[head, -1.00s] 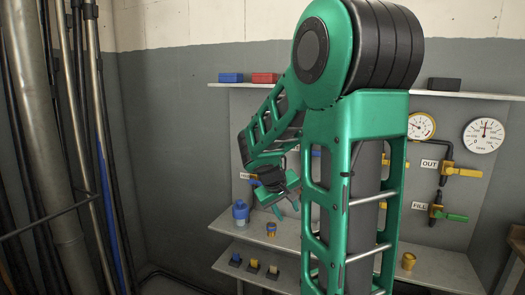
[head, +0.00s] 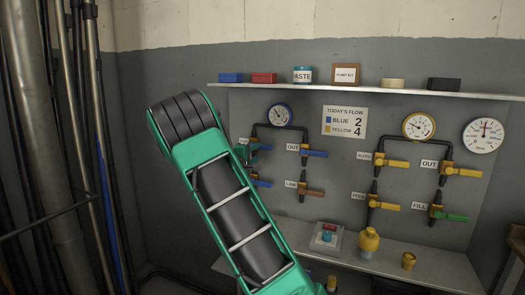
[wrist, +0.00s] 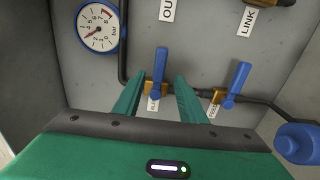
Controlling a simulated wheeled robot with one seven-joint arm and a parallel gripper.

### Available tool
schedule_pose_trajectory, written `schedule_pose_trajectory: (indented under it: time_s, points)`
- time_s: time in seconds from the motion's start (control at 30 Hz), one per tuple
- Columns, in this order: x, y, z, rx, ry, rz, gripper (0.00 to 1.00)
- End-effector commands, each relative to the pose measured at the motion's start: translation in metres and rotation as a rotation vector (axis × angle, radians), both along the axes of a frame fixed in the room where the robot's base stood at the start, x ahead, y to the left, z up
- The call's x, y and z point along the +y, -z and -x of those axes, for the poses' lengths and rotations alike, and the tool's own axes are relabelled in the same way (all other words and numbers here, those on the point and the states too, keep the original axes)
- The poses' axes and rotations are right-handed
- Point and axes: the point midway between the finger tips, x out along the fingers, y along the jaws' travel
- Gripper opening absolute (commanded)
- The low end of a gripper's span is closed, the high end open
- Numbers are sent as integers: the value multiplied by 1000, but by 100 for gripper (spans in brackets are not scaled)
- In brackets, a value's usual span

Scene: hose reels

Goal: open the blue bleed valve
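The blue bleed valve (wrist: 158,68) shows in the wrist view, a blue lever on a brass body with a partly hidden label starting "BL". Its lever stands across the black pipe. My gripper (wrist: 160,77) is open, with one green finger on each side of the valve's lower part; I cannot tell whether either touches it. A similar blue-handled valve (wrist: 236,82) with a partly covered label sits to the right on the same pipe.
A blue-rimmed gauge (wrist: 97,25) is at upper left in the wrist view, a blue rounded object (wrist: 297,142) at right. In the head view, an OUT valve (head: 314,153), a LINK valve (head: 311,191) and several yellow-side valves (head: 396,164) line the panel. A shelf (head: 440,262) runs below.

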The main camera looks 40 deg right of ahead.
Motion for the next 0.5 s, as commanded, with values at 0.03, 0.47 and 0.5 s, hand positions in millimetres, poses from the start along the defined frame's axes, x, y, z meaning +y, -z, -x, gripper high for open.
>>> schedule_pose_trajectory:
  time_s: [0.03, 0.47, 0.5]
  points:
    - [-8, -1, -2, -2, 3, 1, 38]
    - [-73, 0, -29, -2, 3, -2, 38]
    - [-77, 0, -31, -2, 3, -2, 38]
